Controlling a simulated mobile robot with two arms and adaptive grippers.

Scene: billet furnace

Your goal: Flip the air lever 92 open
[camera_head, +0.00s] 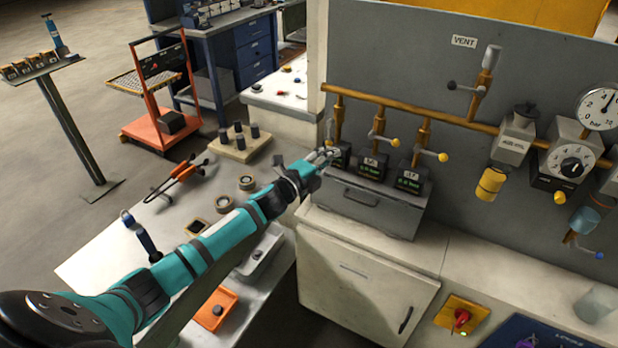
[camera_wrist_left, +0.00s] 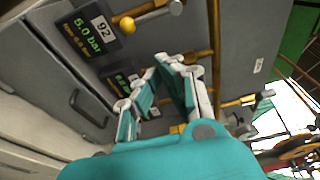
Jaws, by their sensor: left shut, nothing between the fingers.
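The dark display unit labelled 92 (camera_wrist_left: 92,30) reads 5.0 bar in the left wrist view. Its lever ends in a yellow ball (camera_wrist_left: 127,24) on a short metal rod, at the top of that view. In the head view, my left gripper (camera_head: 328,155) is in front of the leftmost display unit (camera_head: 341,160) and partly covers it and its lever. My right gripper is out of view.
Two more yellow-ended levers (camera_head: 395,142) (camera_head: 442,157) stand to the right, above their displays. A copper pipe (camera_head: 430,115) runs along the grey panel above. A grey drawer box (camera_head: 370,203) is under the displays. The light bench (camera_head: 110,255) below my arm holds rings and tools.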

